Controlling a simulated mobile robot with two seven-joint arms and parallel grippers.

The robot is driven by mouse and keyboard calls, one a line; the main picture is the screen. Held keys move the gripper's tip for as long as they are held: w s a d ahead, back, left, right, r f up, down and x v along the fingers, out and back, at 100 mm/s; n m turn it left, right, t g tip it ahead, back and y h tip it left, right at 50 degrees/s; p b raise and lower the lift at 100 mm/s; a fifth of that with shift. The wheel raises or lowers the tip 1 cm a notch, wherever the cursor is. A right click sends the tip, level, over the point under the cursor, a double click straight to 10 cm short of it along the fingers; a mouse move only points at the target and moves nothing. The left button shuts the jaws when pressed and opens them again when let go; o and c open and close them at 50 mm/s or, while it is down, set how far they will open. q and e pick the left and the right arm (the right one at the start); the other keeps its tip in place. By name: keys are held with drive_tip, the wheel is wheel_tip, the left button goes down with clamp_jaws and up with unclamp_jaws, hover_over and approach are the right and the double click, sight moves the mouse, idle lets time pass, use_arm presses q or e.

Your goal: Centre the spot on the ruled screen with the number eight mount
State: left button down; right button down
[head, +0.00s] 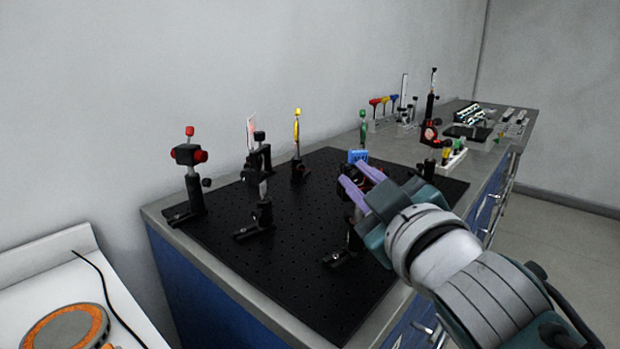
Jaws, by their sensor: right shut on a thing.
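My right gripper (352,174), with pale purple fingers, reaches in from the lower right. It is shut on part of a dark mount (343,257) at the board's right front; the fingers and wrist hide most of its head and post. A small blue tag (357,156) shows just behind the fingers; its writing is too small to read. A pale card with reddish marks (251,131), perhaps the ruled screen, stands at the back left behind a dark mount (259,160). No light spot can be made out. My left gripper is out of view.
The black perforated board (300,285) carries a red-knobbed mount (188,157), a yellow-topped post (297,140) and a front post (262,215). A green-topped post (362,125) stands behind the tag. Coloured-handled tools (383,102) and more mounts stand farther along the bench. The board's front middle is clear.

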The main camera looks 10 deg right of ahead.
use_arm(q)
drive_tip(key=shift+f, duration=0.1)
use_arm(e)
drive_tip(key=shift+n, duration=1.3)
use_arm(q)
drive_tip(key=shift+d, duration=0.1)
use_arm(e)
drive_tip(key=c, duration=0.8)
unclamp_jaws()
drive_tip(key=shift+o, duration=0.2)
drive_tip(key=shift+s, duration=0.1)
drive_tip(key=s, duration=0.9)
drive_tip(key=shift+s+d, duration=0.35)
